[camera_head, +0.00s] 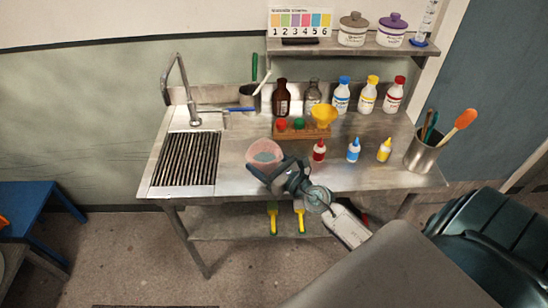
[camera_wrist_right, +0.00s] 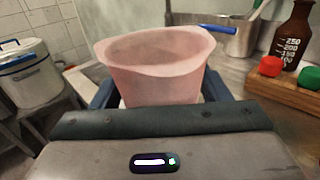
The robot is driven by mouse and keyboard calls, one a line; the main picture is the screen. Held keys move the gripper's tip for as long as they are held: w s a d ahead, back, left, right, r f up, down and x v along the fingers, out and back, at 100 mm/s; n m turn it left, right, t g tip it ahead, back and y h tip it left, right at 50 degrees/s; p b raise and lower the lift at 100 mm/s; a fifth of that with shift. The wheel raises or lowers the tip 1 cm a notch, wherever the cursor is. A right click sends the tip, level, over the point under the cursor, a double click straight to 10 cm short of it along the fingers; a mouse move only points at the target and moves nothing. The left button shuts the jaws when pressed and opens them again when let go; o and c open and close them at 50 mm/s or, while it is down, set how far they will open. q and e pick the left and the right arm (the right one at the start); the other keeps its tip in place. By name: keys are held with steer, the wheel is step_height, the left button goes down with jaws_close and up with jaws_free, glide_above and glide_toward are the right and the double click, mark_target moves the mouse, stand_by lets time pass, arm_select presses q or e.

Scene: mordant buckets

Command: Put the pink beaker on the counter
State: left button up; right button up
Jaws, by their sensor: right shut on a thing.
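The pink beaker (camera_head: 264,151) is upright over the middle of the steel counter (camera_head: 232,180), to the right of the drain grating. My right gripper (camera_head: 262,170) is shut on the beaker from the front. In the right wrist view, the beaker (camera_wrist_right: 155,75) stands between the two blue fingers, with its open rim up. The gripper body hides its bottom, so I cannot tell whether it touches the counter. My left gripper is not in view.
A wooden rack (camera_head: 302,131) with red and green caps and a yellow funnel stands behind right. Small dropper bottles (camera_head: 353,150) stand to the right, and a metal cup (camera_head: 248,96) behind. The counter left of the beaker, up to the grating (camera_head: 186,158), is clear.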

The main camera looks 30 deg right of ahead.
mark_target(271, 151)
steer(key=w+d, duration=0.1)
steer(key=w+d+b, duration=0.1)
steer(key=d, duration=0.2)
steer(key=shift+w+f, duration=0.25)
steer(key=shift+w, duration=0.15)
steer(key=shift+w+d+b, duration=0.3)
steer(key=shift+d+b, duration=0.15)
steer(key=shift+b, duration=0.05)
steer(key=shift+d+f+b, duration=0.2)
steer(key=shift+f+b, duration=1.2)
steer(key=shift+f, duration=0.35)
steer(key=shift+f, duration=0.15)
steer(key=o, duration=1.1)
